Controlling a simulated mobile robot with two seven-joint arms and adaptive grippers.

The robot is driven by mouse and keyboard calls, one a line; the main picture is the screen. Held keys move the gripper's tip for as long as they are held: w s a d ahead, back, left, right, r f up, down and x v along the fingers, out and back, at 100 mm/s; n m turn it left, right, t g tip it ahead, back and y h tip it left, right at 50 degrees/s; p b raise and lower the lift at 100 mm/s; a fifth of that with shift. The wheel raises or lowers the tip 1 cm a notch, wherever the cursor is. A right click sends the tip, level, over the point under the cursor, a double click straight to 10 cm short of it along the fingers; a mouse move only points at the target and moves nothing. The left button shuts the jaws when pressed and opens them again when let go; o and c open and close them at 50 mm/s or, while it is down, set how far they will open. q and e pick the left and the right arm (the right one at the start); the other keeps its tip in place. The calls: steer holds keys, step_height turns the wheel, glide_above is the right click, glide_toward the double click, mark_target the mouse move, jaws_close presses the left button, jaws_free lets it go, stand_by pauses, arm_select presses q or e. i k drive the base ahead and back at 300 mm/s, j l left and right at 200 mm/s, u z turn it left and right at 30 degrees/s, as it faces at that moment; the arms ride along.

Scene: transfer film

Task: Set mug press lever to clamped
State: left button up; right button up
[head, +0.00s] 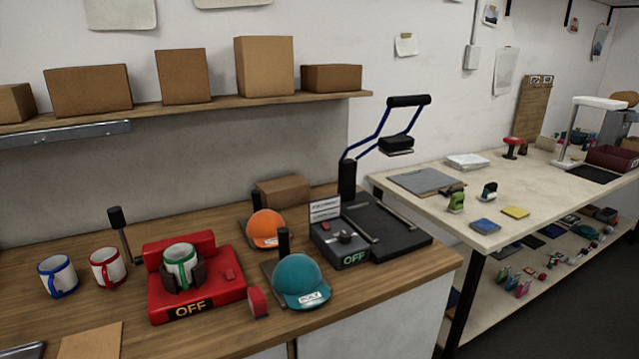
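The red mug press (220,262) stands on the wooden bench, left of centre. Its front label reads OFF. A white mug with a green handle and rim (180,258) sits upright in the press's dark cradle (197,278). A lever with a black grip (116,218) on a thin rod rises at the press's left rear. It stands nearly upright, leaning a little left at the top. The rod's foot is close to the press body; how it joins is hard to see. Neither of my grippers is in view.
White mugs with blue (58,276) and red (107,268) handles stand left of the press. Teal (300,278) and orange (264,229) caps stand to its right, then a black heat press (385,230) marked OFF, its upper arm raised. A shelf (200,108) with boxes hangs above.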

mark_target(114, 214)
steer(key=u, duration=1.35)
